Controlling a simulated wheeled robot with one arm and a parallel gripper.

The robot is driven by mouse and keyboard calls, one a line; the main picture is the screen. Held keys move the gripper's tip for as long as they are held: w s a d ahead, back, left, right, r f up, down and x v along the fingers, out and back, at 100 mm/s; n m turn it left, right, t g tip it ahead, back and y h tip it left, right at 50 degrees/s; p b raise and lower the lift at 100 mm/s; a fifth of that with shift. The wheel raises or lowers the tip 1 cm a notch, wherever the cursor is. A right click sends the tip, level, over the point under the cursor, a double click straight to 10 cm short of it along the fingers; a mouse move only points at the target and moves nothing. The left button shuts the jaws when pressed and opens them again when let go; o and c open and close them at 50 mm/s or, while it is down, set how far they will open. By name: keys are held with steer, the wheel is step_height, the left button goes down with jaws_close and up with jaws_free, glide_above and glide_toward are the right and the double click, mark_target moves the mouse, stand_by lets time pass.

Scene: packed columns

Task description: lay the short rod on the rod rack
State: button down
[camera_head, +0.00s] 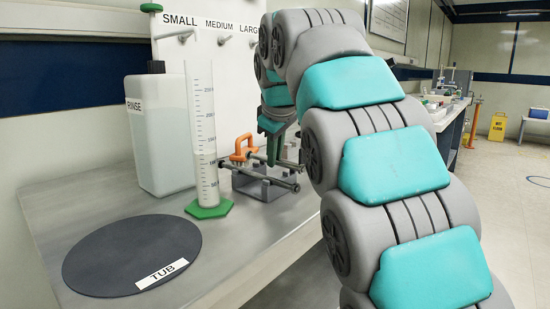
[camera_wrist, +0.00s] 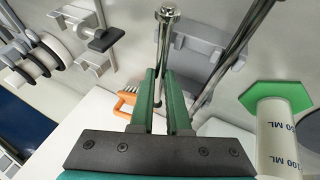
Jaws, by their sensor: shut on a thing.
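The rod rack (camera_head: 262,190) is a low grey holder on the bench; it also shows in the wrist view (camera_wrist: 205,38). My gripper (camera_head: 274,158) is over the rack, pointing down. In the wrist view its green jaws (camera_wrist: 164,75) are shut on the short metal rod (camera_wrist: 164,45), whose capped end sticks out beyond the jaws. Another, longer rod (camera_wrist: 232,55) lies beside it at the rack, apart from the jaws. I cannot tell whether the held rod touches the rack. The arm hides part of the far side.
A graduated cylinder (camera_head: 202,140) with a green base stands close left of the rack. An orange-handled object (camera_head: 243,147) is right beside the gripper. A RINSE bottle (camera_head: 160,135), a dark TUB disc (camera_head: 130,252) and a pegged board (camera_head: 215,60) are around.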

steer(key=shift+f, duration=0.35)
steer(key=shift+f, duration=0.25)
steer(key=c, duration=0.9)
jaws_free()
